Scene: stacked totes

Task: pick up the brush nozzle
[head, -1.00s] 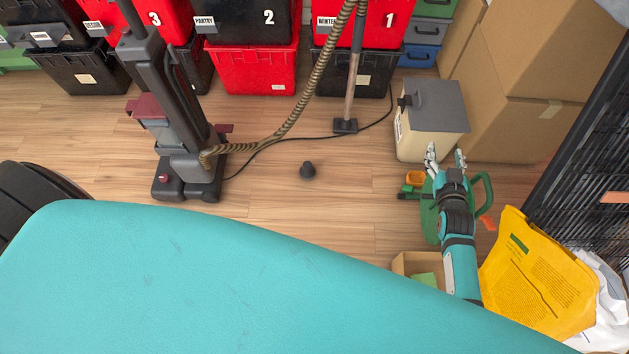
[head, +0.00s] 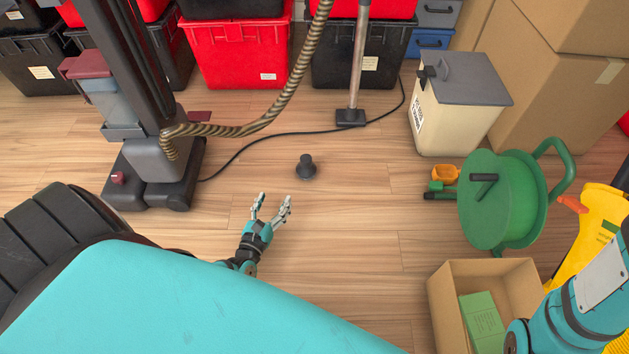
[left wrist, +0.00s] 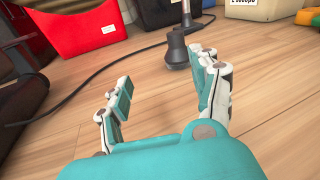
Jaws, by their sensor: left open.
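The brush nozzle (head: 306,168) is a small dark grey piece standing on the wood floor, wide at its base with a narrower neck. It also shows in the left wrist view (left wrist: 176,50), beyond the fingertips and nearer the right finger. My left gripper (head: 274,203) is open and empty, low over the floor, below and left of the nozzle in the head view. The gripper also fills the front of the left wrist view (left wrist: 165,75), its fingers apart and not around the nozzle. My right gripper is out of view; part of my right arm shows at the lower right.
An upright vacuum (head: 160,158) stands left, its hose and black cord (head: 265,136) curving behind the nozzle. A floor wand (head: 350,117) stands behind. A green cable reel (head: 520,190), cream bin (head: 450,115) and open carton (head: 445,310) are right. Floor around the nozzle is clear.

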